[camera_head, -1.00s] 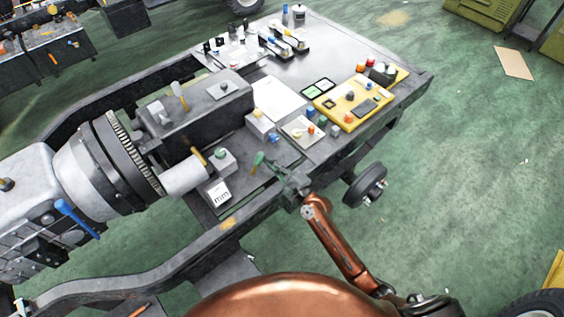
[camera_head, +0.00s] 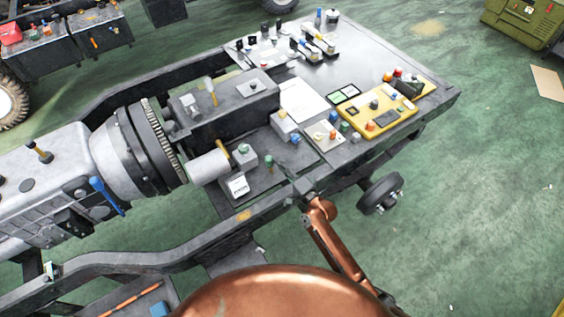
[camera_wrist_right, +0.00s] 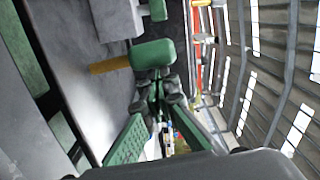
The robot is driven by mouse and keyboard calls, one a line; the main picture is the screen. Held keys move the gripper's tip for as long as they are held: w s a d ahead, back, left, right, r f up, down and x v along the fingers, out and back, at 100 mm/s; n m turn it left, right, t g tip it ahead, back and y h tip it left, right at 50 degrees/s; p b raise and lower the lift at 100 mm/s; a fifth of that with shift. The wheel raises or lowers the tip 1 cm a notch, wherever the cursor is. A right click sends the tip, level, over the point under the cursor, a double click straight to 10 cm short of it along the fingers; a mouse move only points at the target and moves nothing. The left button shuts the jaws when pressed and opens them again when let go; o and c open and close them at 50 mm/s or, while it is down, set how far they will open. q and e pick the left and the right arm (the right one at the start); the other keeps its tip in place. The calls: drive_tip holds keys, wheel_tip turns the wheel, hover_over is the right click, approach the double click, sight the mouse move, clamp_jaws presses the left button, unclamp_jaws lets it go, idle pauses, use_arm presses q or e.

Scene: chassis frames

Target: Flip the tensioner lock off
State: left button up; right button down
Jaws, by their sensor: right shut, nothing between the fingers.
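A short yellow lever (camera_head: 222,148), which may be the tensioner lock, stands by the end of a grey cylinder (camera_head: 208,166) on the chassis deck. In the right wrist view a yellow bar (camera_wrist_right: 110,65) shows just left of my green fingertips; I cannot tell whether they touch. In the wrist view my right gripper (camera_wrist_right: 152,54) is shut and empty. My left gripper is out of view.
A dark chassis rail (camera_head: 190,252) runs along the near side, under my right forearm. A white-labelled box (camera_head: 238,186) stands near the lever. A yellow control panel (camera_head: 378,112) and a white sheet (camera_head: 302,100) lie farther right. Green floor lies open at right.

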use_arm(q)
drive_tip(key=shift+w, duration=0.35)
use_arm(e)
drive_tip(key=shift+s+a, duration=0.1)
drive_tip(key=shift+d, duration=0.3)
drive_tip(key=d, duration=0.2)
drive_tip(key=w+d, duration=0.1)
drive_tip(key=d, duration=0.1)
drive_tip(key=shift+b, duration=0.35)
use_arm(q)
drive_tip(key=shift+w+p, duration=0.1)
drive_tip(key=shift+p, duration=0.2)
use_arm(e)
drive_tip(key=v, duration=0.9)
drive_tip(key=shift+r, duration=0.15)
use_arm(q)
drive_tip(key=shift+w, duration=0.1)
use_arm(e)
drive_tip(key=shift+s, duration=0.1)
